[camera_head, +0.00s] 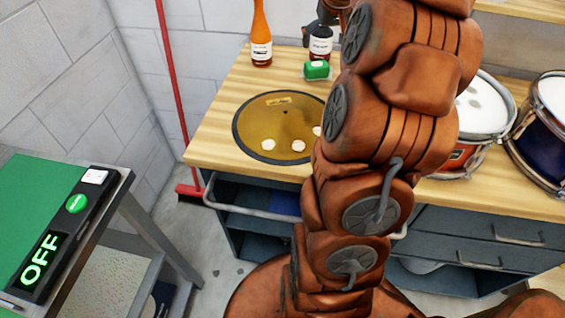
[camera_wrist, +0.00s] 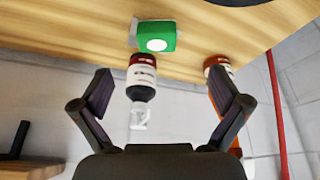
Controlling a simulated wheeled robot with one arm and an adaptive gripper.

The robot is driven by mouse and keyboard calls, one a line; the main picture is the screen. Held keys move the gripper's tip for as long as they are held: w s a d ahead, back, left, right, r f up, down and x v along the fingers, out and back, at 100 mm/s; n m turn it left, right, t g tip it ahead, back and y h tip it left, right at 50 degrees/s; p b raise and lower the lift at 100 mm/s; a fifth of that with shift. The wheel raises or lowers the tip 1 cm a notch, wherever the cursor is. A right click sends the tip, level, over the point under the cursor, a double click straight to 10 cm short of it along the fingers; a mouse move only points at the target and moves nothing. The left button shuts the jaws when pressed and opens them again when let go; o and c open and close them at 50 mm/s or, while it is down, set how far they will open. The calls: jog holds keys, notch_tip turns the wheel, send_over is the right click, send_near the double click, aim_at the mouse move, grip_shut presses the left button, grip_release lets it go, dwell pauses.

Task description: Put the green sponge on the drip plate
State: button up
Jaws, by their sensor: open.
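The green sponge (camera_head: 317,70) is a small green block with a pale round spot, lying on the wooden bench top behind the drip plate. It also shows in the wrist view (camera_wrist: 168,28), upper middle. I take the drip plate to be the round brass-coloured disc with a dark rim (camera_head: 265,113); my arm covers its right edge in the head view. My gripper (camera_wrist: 160,76) is open and empty, its fingers spread, with the sponge ahead between them and apart from them.
A dark bottle (camera_head: 321,43) stands behind the sponge; in the wrist view it (camera_wrist: 142,78) appears between my fingers. An orange bottle (camera_head: 261,35) stands to its left. White pieces (camera_head: 298,145) lie on the plate. Drums (camera_head: 485,105) are at right. An OFF panel (camera_head: 45,255) is at left.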

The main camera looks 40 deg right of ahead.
jog(key=s+a+f+n+g+y, duration=0.1)
jog(key=s+a+f+n, duration=0.15)
jog(key=a, duration=1.05)
jog(key=s+a+f+n+g+y, duration=0.1)
jog(key=s+a, duration=0.2)
jog(key=a, duration=0.9)
jog(key=s+a+f+n+g, duration=0.1)
jog(key=s+a+f, duration=0.2)
jog(key=s+a, duration=0.3)
jog(key=s+a+f+n+g, duration=0.1)
jog(key=s+a, duration=0.6)
jog(key=s, duration=0.7)
notch_tip(320, 180, down, 3)
jog(key=shift+a+r+g, duration=0.1)
jog(key=shift+a+g, duration=0.15)
jog(key=shift+g, duration=0.55)
notch_tip(320, 180, up, 5)
jog(key=p, duration=0.5)
